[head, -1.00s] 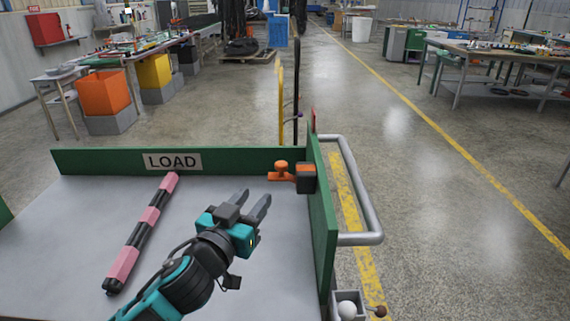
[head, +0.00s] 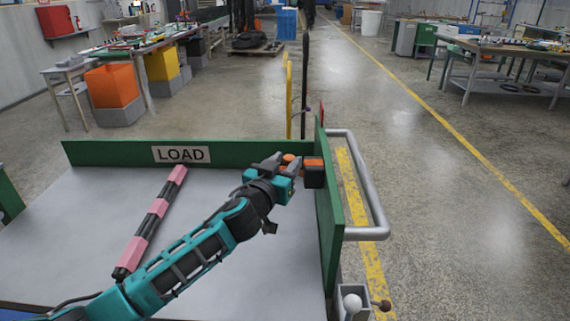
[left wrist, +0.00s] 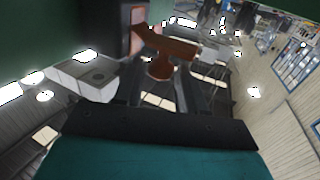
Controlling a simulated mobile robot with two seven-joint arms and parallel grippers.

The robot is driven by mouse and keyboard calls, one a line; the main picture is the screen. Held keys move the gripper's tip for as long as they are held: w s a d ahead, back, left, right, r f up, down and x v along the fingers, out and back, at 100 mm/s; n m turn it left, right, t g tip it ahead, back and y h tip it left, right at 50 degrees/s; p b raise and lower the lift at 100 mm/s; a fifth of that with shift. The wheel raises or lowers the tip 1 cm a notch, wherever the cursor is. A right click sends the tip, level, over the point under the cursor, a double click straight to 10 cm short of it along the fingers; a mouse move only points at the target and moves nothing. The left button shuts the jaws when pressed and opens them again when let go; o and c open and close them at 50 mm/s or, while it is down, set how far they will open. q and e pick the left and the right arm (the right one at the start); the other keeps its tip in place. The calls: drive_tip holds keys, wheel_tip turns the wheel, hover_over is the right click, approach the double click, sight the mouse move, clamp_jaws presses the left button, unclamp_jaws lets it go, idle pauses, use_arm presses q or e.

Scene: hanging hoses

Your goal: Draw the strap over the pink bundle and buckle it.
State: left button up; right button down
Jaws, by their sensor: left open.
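The pink bundle (head: 158,207), a long roll with pink and black bands, lies slantwise on the grey cart bed (head: 95,220). A dark box with orange parts (head: 314,176) is fixed to the inside of the green right wall. An orange tab with a rounded knob (head: 289,158) sticks out from it to the left; it also shows in the left wrist view (left wrist: 160,67). I see no strap drawn over the bundle. My left gripper (head: 284,164) is open at the orange tab, which appears between or just beyond its fingers; contact is unclear. My right gripper is out of view.
Green walls (head: 115,153) edge the bed, the far one with a LOAD sign (head: 181,154). A grey handrail (head: 368,190) stands outside the right wall. A small box with a white ball knob (head: 352,303) sits at the lower right.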

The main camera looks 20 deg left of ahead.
use_arm(q)
drive_tip(key=shift+c, duration=0.2)
clamp_jaws()
idle(0.4)
